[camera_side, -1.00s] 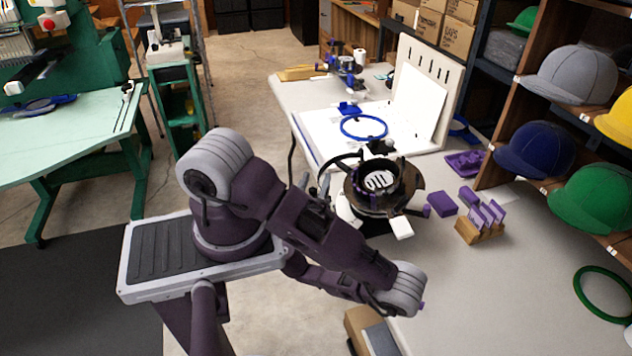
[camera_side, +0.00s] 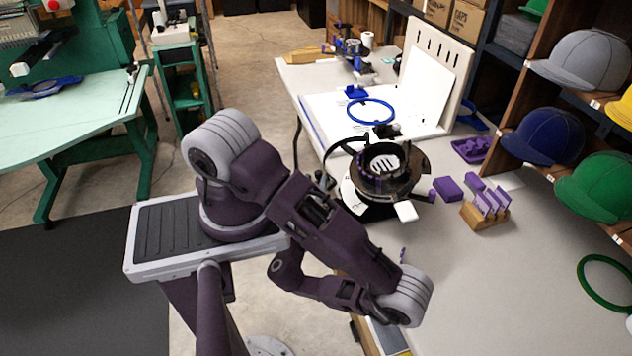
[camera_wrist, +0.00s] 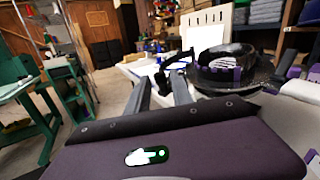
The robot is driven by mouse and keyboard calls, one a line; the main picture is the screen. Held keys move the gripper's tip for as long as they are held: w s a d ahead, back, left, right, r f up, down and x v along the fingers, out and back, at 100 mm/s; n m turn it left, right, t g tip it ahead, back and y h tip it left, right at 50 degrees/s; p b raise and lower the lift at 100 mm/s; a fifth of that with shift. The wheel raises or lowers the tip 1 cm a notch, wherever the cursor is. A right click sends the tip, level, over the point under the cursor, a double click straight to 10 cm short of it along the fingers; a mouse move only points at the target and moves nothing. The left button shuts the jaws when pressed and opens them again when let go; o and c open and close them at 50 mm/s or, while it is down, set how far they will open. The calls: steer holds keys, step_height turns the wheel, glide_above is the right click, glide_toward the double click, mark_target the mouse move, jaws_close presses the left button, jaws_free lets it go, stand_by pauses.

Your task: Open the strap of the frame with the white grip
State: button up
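The round black frame (camera_side: 388,172) stands on a holder at the table's near left edge, with its white grip (camera_side: 406,211) pointing to the front right. A thin dark curved band (camera_side: 338,148) arches out from its left side; I cannot tell whether this is the strap or how it is fastened. The frame (camera_wrist: 228,68) also shows right of my fingers in the wrist view. In the side view my own arm mostly hides the gripper, left of the frame.
A purple block (camera_side: 447,189) and a wooden rack (camera_side: 484,214) with purple pieces stand right of the frame. A white board with a blue ring (camera_side: 371,111) lies behind it. Caps (camera_side: 543,136) fill shelves at the right.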

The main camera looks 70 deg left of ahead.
steer(key=d+m+g, duration=0.1)
steer(key=d+g, duration=0.1)
steer(key=w+d+m+g+y, duration=0.1)
steer(key=d+m, duration=0.1)
steer(key=d, duration=0.1)
steer(key=w+d+f+m+g+y, duration=0.1)
steer(key=d+m+g, duration=0.1)
steer(key=d, duration=0.1)
steer(key=shift+d+g, duration=0.1)
steer(key=shift+g, duration=0.2)
jaws_close()
steer(key=w+d+r+m+g, duration=0.2)
steer(key=d+m+g, duration=0.3)
steer(key=d, duration=0.1)
steer(key=shift+h, duration=0.4)
steer(key=a, duration=0.4)
steer(key=s+a, duration=0.1)
steer(key=a, duration=0.4)
steer(key=a+f, duration=0.1)
steer(key=a, duration=0.3)
steer(key=shift+s+a, duration=0.25)
steer(key=shift+a, duration=0.1)
steer(key=shift+s, duration=0.1)
